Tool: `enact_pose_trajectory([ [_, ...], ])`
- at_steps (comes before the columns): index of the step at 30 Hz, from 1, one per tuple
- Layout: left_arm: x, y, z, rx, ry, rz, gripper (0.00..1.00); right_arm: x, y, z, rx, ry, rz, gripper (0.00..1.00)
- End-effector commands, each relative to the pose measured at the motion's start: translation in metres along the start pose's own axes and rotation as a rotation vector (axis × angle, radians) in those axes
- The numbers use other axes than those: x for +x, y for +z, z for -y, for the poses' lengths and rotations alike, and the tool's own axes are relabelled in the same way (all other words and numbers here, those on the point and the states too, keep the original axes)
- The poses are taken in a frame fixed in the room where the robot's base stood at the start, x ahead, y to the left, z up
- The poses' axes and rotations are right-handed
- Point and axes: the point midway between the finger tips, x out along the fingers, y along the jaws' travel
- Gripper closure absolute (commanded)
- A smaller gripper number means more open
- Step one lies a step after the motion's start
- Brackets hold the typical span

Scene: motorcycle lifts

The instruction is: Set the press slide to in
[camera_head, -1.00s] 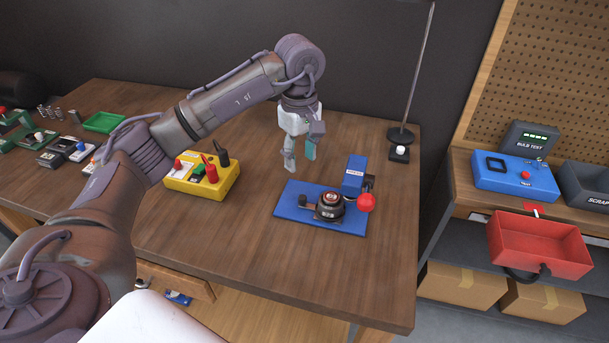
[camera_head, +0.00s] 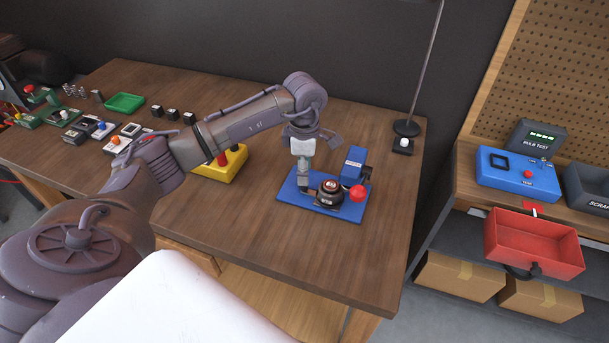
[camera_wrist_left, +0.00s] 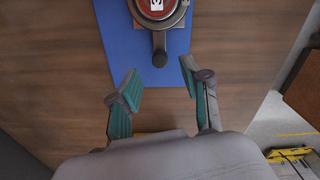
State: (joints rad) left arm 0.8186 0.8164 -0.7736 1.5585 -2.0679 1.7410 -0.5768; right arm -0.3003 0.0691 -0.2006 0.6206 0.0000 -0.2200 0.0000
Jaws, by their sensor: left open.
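The press (camera_head: 353,166) is a blue block on a blue base plate (camera_head: 288,190), with a red ball (camera_head: 356,194) on its lever. In front of the block sits a dark round slide (camera_head: 329,193) with a red-topped centre; it also shows at the top of the left wrist view (camera_wrist_left: 158,8). A short handle with a dark knob (camera_wrist_left: 160,58) sticks out from it. My left gripper (camera_head: 305,185) is low over the plate's left part. In the left wrist view my left gripper (camera_wrist_left: 161,88) is open and empty, its fingers apart just short of the knob. My right gripper is out of view.
A yellow box (camera_head: 222,166) with buttons stands left of the plate, partly behind my arm. A lamp stand (camera_head: 406,128) is behind right. A green tray (camera_head: 124,103) and small devices lie far left. The table front is clear.

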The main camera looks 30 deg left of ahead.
Motion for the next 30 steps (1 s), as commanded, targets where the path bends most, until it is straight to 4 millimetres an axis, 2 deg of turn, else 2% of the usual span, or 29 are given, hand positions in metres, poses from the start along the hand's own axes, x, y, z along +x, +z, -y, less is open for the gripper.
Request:
enact_pose_trajectory([
  [3, 0.019, 0.0, 0.001, 0.0, -0.003, -0.001, 0.53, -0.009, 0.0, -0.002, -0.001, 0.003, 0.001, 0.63],
  [9, 0.039, 0.0, 0.0, 0.0, -0.001, -0.001, 0.53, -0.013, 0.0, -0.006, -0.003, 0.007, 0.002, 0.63],
  [19, 0.043, 0.0, 0.0, 0.001, 0.001, 0.001, 0.53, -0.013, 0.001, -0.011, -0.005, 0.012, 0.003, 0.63],
  [20, 0.043, 0.0, 0.0, 0.001, 0.001, 0.001, 0.56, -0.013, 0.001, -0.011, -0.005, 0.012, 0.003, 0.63],
  [27, 0.043, 0.0, 0.0, 0.001, 0.001, 0.0, 0.96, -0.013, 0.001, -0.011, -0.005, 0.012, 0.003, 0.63],
  [28, 0.043, 0.0, 0.0, 0.001, 0.001, 0.0, 1.0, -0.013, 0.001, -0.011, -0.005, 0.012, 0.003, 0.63],
  [30, 0.042, 0.0, 0.0, 0.001, 0.001, 0.0, 1.0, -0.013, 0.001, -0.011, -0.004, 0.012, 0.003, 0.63],
])
